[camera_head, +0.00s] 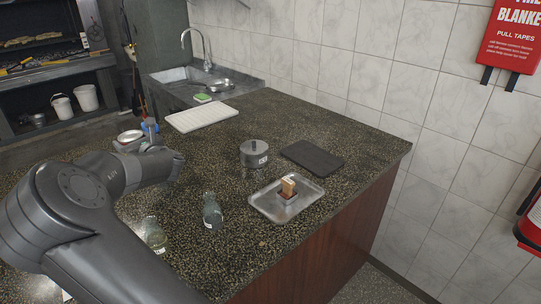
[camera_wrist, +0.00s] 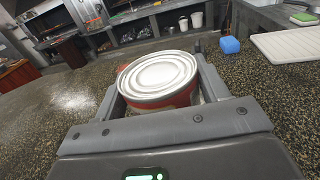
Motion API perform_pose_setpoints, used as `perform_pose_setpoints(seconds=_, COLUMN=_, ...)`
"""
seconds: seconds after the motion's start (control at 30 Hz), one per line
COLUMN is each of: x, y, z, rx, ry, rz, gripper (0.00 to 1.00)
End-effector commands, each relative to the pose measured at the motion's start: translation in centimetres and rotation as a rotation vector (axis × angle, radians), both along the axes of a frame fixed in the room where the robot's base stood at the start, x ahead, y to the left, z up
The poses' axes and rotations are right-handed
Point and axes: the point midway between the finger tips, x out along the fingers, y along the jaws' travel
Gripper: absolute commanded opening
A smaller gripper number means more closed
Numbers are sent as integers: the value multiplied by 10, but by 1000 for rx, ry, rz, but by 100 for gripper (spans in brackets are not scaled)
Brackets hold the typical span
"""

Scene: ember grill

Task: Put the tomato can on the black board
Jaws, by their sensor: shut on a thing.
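The tomato can (camera_wrist: 160,78), with a pale ridged metal lid and a red side, stands between the fingers of my gripper (camera_wrist: 162,92) in the wrist view. My gripper is shut on it. In the head view the can's pale round top (camera_head: 130,135) shows at the left, beyond my arm, which hides much of my gripper. I cannot tell whether the can touches the counter. The black board (camera_head: 312,158) lies flat and bare on the right part of the counter, far from my gripper.
A grey lidded pot (camera_head: 254,153) stands left of the board. A metal tray (camera_head: 265,206) with a wooden-looking block is in front of it. A glass bottle (camera_head: 212,212) stands nearer. A white board (camera_head: 201,117) lies near the sink. A blue object (camera_wrist: 230,45) is close to the can.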

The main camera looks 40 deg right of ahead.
Motion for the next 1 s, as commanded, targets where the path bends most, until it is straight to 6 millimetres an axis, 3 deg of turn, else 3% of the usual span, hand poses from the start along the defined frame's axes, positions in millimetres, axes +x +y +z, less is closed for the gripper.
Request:
perform_pose_setpoints(seconds=0.03, x=-2, y=-29, z=2, rx=0, ry=-2, rz=-35, gripper=30)
perform_pose_setpoints(seconds=0.1, x=-6, y=-63, z=2, rx=0, ry=-2, rz=-76, gripper=30)
perform_pose_setpoints(seconds=0.47, x=-51, y=-233, z=5, rx=0, ry=-3, rz=-287, gripper=30)
perform_pose_setpoints(seconds=0.77, x=-120, y=-365, z=8, rx=0, ry=-2, rz=-465, gripper=30)
perform_pose_setpoints(seconds=1.0, x=-192, y=-458, z=10, rx=0, ry=-3, rz=-607, gripper=30)
